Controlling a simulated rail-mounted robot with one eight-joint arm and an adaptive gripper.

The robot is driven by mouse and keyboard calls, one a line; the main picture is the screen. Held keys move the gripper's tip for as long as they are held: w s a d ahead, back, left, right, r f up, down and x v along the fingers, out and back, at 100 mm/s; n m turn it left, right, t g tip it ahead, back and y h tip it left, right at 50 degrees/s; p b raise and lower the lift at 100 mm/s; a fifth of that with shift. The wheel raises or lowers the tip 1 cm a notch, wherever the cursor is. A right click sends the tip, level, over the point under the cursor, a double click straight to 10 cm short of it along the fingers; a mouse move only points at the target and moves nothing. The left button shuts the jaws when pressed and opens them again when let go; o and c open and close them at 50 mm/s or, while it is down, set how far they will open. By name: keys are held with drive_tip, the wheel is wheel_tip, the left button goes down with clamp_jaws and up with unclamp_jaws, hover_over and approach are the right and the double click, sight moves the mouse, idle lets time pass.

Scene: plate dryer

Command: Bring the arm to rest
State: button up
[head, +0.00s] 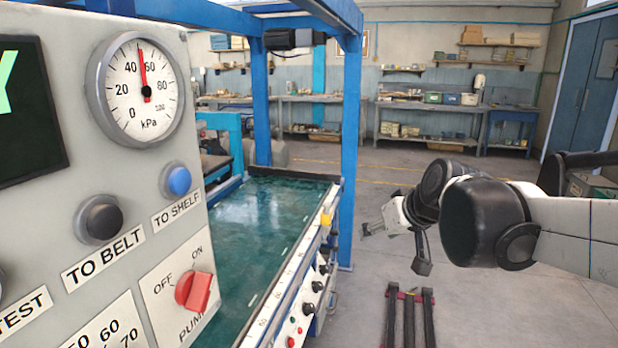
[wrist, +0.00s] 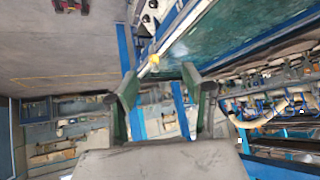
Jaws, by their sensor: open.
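My arm reaches in from the right edge in the head view and is bent at a black joint. My gripper (head: 374,229) is at the left end of it, in the air to the right of the green belt table (head: 262,215), apart from it. In the wrist view, the two fingers of my gripper (wrist: 158,88) stand apart with nothing between them. The belt table shows beyond the fingers there, at the upper right. My gripper touches nothing that I can see.
A control panel (head: 60,200) with a gauge (head: 137,90), a blue button (head: 178,180), a black button (head: 100,219) and a red pump switch (head: 195,291) stands close at left. A blue frame post (head: 350,150) rises near my gripper. Dark rails (head: 408,315) lie on the floor below. Floor behind is open.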

drive_tip(key=s+d+f+m+h, duration=0.1)
drive_tip(key=s+f, duration=0.1)
drive_tip(key=s, duration=0.5)
drive_tip(key=s+d+f+m+g+h, duration=0.1)
drive_tip(key=s+d+f, duration=0.1)
drive_tip(key=s, duration=0.6)
drive_tip(key=s+d+f+h, duration=0.1)
drive_tip(key=s+f, duration=0.3)
drive_tip(key=s, duration=0.4)
drive_tip(key=shift+s+d+f+m+g, duration=0.2)
drive_tip(key=shift+d+f+m+g, duration=0.15)
drive_tip(key=shift+d, duration=0.2)
drive_tip(key=shift+r, duration=0.1)
